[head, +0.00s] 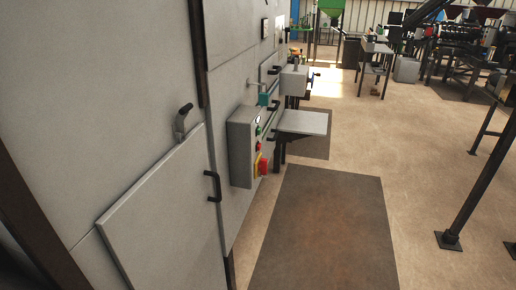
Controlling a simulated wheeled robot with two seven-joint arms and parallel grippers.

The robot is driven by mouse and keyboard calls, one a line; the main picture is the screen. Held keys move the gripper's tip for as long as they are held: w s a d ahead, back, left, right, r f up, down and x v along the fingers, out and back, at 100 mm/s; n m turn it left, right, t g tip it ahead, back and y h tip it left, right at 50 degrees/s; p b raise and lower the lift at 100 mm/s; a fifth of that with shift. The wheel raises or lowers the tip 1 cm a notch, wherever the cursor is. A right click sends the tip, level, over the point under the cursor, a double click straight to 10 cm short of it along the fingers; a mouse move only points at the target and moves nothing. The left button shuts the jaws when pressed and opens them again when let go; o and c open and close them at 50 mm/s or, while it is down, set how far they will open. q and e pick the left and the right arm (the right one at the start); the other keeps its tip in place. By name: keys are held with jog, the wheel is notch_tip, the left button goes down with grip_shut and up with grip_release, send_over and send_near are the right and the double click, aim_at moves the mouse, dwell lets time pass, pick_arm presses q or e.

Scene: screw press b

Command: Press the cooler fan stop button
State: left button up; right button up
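A grey control box (241,150) is fixed to the side of the large grey machine cabinet, left of the middle in the head view. Its face, seen at a steep angle, carries a column of small controls. A green button (258,130) is near the top, and a small red button (258,147) is below it. A larger red knob on a yellow plate (262,166) is at the bottom. Labels are too small to read, so I cannot tell which one is the cooler fan stop button. Neither of my grippers shows in this view.
The grey cabinet (110,90) fills the left side, with a black door handle (213,186) and a latch lever (182,120) sticking out. A grey shelf (303,122) juts out beyond the control box. A brown floor mat (325,230) lies clear in front. A dark metal post (480,180) stands at right.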

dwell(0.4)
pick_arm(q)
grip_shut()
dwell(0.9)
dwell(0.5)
